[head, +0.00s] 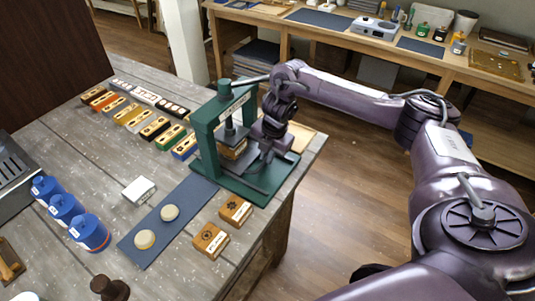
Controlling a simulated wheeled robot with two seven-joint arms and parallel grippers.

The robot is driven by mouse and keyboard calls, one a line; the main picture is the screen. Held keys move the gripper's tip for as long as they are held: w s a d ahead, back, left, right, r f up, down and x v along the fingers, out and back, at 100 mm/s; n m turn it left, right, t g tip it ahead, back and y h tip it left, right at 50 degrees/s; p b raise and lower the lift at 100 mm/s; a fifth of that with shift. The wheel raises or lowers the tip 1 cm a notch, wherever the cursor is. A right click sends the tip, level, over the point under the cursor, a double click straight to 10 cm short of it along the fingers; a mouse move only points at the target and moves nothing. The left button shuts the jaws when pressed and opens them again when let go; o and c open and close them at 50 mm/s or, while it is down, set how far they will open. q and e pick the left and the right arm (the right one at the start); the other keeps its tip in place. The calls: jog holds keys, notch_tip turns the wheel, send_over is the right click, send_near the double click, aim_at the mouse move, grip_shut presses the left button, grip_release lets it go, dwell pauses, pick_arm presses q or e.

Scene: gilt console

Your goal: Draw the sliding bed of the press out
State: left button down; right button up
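The green press (207,138) stands at the right edge of the grey wooden table. It has an upright frame, a top beam and a dark vertical ram. A wooden block (234,152) sits under the ram. A flat green base or bed (247,190) spreads out at the foot of the press; I cannot clearly tell the sliding part from the base. My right gripper (265,152) reaches down at the right side of the press, close to the block and bed. Its fingertips are small and partly hidden, so contact and opening are unclear. My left gripper is out of view.
A blue-grey mat (160,237) with two round pale pieces lies before the press. Two wooden stamp blocks (222,226), blue jars (67,208) and a white box (139,190) are nearby. Several coloured blocks (140,118) line the back. Open floor lies right of the table.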

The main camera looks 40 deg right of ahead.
grip_shut()
jog(key=shift+s+d, duration=0.25)
jog(key=shift+s, duration=0.1)
jog(key=s+d+p, duration=0.2)
jog(key=s+d, duration=0.2)
jog(key=s, duration=0.7)
jog(key=shift+s+d, duration=0.15)
jog(key=shift+d, duration=0.15)
jog(key=shift+r, duration=0.1)
jog(key=o, duration=0.7)
grip_release()
